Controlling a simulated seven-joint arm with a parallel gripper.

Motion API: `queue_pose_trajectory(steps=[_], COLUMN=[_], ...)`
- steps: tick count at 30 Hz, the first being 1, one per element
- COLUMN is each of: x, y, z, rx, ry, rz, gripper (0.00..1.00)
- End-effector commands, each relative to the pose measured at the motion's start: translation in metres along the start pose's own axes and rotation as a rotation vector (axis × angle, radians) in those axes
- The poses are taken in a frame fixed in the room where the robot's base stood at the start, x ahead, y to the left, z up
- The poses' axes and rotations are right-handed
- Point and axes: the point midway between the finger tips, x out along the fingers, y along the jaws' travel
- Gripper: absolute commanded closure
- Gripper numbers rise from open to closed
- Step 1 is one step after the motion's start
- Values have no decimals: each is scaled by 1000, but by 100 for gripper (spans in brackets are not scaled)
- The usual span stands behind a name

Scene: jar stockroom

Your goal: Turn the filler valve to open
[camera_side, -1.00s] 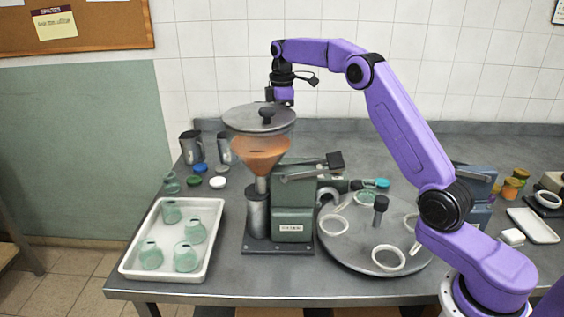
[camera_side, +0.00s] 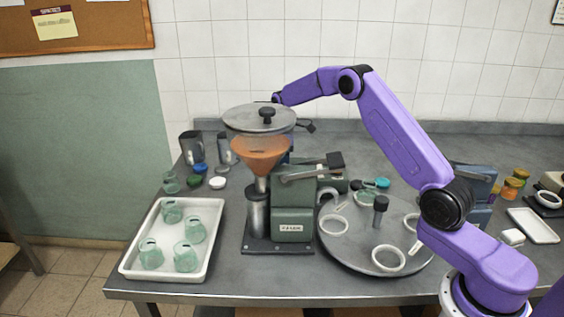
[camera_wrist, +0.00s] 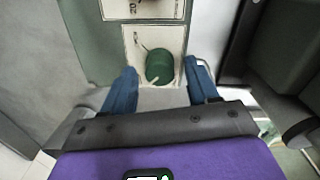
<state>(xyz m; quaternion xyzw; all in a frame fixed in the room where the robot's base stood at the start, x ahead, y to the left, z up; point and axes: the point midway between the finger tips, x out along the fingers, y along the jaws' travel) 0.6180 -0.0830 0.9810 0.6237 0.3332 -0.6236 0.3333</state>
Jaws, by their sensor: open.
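The green filler machine (camera_side: 292,205) stands mid-table with an orange funnel (camera_side: 262,152). In the wrist view a round dark green knob (camera_wrist: 159,68), which looks like the valve, sits on a pale plate with a curved mark beside it. My gripper (camera_wrist: 159,64) is open, its two blue fingers on either side of the knob with a gap to each; I cannot tell how deep they reach. In the side view my gripper is hidden behind the funnel and lid. The knob does not show there.
A grey lid (camera_side: 250,121) and a lever with a black end (camera_side: 312,173) stick out around the filler. A white tray (camera_side: 128,266) with several green glass jars is at the left. A round turntable (camera_side: 350,255) with white rings is at the right. Metal jugs (camera_side: 191,148) stand behind.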

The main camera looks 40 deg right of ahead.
Motion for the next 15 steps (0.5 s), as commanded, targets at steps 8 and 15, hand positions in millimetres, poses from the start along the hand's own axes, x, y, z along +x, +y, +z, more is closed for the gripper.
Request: queue_pose_trajectory(steps=[8, 15], x=[0, 0], y=[0, 0], z=[0, 0], rx=[0, 1], ry=[0, 0], rz=[0, 0], gripper=[64, 97])
